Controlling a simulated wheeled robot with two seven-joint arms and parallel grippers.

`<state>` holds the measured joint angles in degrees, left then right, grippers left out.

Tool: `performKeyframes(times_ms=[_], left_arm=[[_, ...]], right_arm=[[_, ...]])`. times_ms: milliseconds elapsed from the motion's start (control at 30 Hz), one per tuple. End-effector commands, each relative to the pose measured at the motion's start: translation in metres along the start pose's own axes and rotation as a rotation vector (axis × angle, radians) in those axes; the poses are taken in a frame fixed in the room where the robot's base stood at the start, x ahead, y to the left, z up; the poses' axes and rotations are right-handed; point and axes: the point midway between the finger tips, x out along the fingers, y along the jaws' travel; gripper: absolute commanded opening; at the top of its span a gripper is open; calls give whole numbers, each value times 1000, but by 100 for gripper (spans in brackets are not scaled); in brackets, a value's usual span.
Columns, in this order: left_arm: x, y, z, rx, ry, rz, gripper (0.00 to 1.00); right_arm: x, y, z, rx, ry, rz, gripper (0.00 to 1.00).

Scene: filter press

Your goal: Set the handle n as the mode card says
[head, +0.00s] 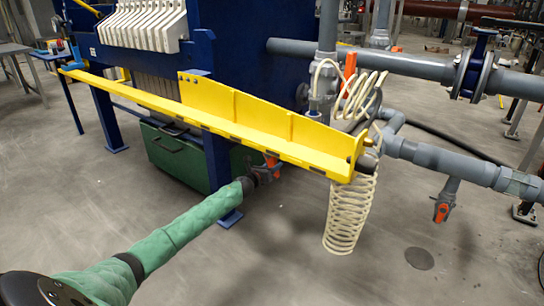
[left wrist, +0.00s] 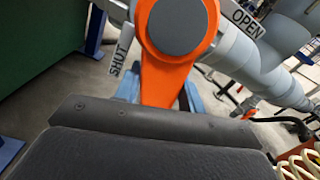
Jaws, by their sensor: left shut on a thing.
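An orange valve handle (left wrist: 168,82) with a grey round cap fills the middle of the left wrist view. A SHUT label (left wrist: 120,54) is on its left and an OPEN label (left wrist: 246,24) on its upper right. The handle's arm runs down in the picture, pointing squarely at neither label. My left gripper (head: 262,173) is shut on this handle, which shows small and orange (head: 271,162) below the yellow beam in the head view. Its fingers are partly hidden behind the dark gripper body in the wrist view. My right gripper and the mode card are not in view.
A yellow beam (head: 262,122) runs just above my left gripper. A green box (head: 172,153) stands behind it. A cream coiled hose (head: 350,212) hangs to the right. Other orange handles (head: 350,66) and (head: 441,212) sit on grey pipes. The floor in front is clear.

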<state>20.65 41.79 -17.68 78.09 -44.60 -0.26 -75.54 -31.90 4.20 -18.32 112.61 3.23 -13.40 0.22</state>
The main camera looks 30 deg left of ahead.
Motion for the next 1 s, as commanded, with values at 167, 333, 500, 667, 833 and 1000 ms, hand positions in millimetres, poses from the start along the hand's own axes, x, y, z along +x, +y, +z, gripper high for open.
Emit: performKeyframes(times_ms=[167, 333, 500, 667, 833, 1000], left_arm=[[-1, 10, 0, 59, 0, 9, 10], [-1, 20, 1, 225, 0, 8, 10], [-1, 25, 5, 338, -2, 8, 10], [-1, 26, 7, 353, -2, 10, 10], [-1, 26, 8, 351, -2, 10, 55], [0, 24, 6, 350, -1, 6, 62]], right_arm=[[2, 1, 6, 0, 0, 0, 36], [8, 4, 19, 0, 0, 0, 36], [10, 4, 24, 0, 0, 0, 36], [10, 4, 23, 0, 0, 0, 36], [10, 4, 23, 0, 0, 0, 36], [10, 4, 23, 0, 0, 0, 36]])
